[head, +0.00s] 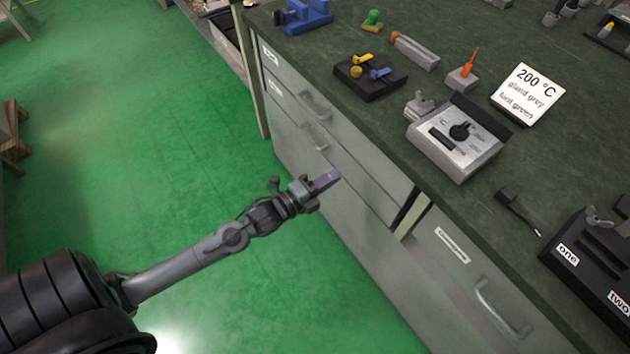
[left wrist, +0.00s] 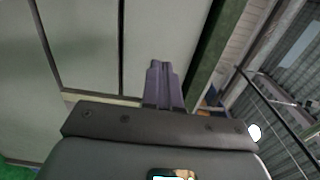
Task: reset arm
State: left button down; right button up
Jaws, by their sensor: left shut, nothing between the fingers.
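My left gripper (head: 327,180) is out in front of the cabinet drawers, below the level of the benchtop and over the green floor. Its purple-grey fingers are together with nothing between them. The shut fingers also show in the left wrist view (left wrist: 164,83), with grey cabinet fronts behind them. My left arm (head: 196,251) reaches in from the lower left and is extended. My right arm and gripper do not show in either view.
The grey drawer cabinet (head: 375,240) carries a dark green benchtop (head: 400,121). On it are a grey heating unit with a dial (head: 457,139), a "200 °C" sign (head: 528,93), a blue vise (head: 304,15) and a black labelled block (head: 592,262).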

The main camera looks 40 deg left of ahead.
pick_arm(q)
jog(key=s+d+r+n+g+y+p, duration=0.1)
jog(key=s+d+r+n+g+p, duration=0.2)
jog(key=r+p, duration=0.35)
jog(key=s+d+r+n+g+y+p, duration=0.1)
jog(key=s+d+r+n+p, duration=0.1)
jog(key=s+r+n+p, duration=0.45)
jog(key=s+f+n+g+y+p, duration=0.1)
jog(key=s+f+n+g+p, duration=0.25)
jog(key=s+n+g, duration=0.75)
notch_tip(320, 180, up, 38)
jog(key=m+t+p, duration=0.1)
jog(key=m+p, duration=0.1)
jog(key=p, duration=3.5)
jog(key=shift+s+d+f+p, duration=0.15)
jog(key=shift+s+d+p, duration=0.15)
jog(key=shift+s+d, duration=0.15)
